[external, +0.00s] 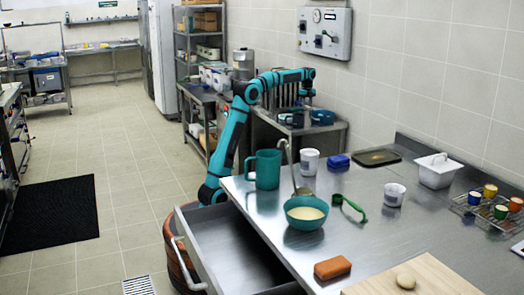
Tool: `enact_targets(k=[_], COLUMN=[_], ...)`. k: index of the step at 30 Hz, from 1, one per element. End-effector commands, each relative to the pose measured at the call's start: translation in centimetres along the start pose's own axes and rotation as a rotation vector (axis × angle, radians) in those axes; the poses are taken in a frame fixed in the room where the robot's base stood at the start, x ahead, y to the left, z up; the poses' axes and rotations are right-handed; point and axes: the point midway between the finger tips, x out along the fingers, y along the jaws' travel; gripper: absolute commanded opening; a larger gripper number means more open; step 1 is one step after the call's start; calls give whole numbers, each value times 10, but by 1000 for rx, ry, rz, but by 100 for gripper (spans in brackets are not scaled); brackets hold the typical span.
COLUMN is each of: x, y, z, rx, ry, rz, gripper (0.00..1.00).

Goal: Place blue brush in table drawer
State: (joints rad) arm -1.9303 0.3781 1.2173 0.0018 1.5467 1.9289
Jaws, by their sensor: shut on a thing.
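My gripper (304,101) hangs pointing down at the end of my teal arm, above the back of the scene near the wall. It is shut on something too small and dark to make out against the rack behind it. A small blue block-like thing (337,161) lies on the steel table behind the green scoop; I cannot tell whether it is the blue brush. The table drawer (230,243) is pulled out at the table's left front side. Its visible inside is bare. My gripper is well apart from the drawer, farther back and higher.
On the table (260,205) stand a teal jug (264,169), a ladle (294,168), a teal bowl (306,213), white cups (309,161), a green scoop (350,208), a brick-coloured block (332,268) and a wooden board (430,275). A white container (438,171) and cup rack stand right.

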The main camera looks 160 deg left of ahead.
Motion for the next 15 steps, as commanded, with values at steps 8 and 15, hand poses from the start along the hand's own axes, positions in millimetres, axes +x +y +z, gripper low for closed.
enact_targets(k=[8, 15], x=[44, 64], y=[0, 0], z=[0, 0], rx=[0, 0], ry=[0, -1], rz=[0, -1], gripper=[13, 13])
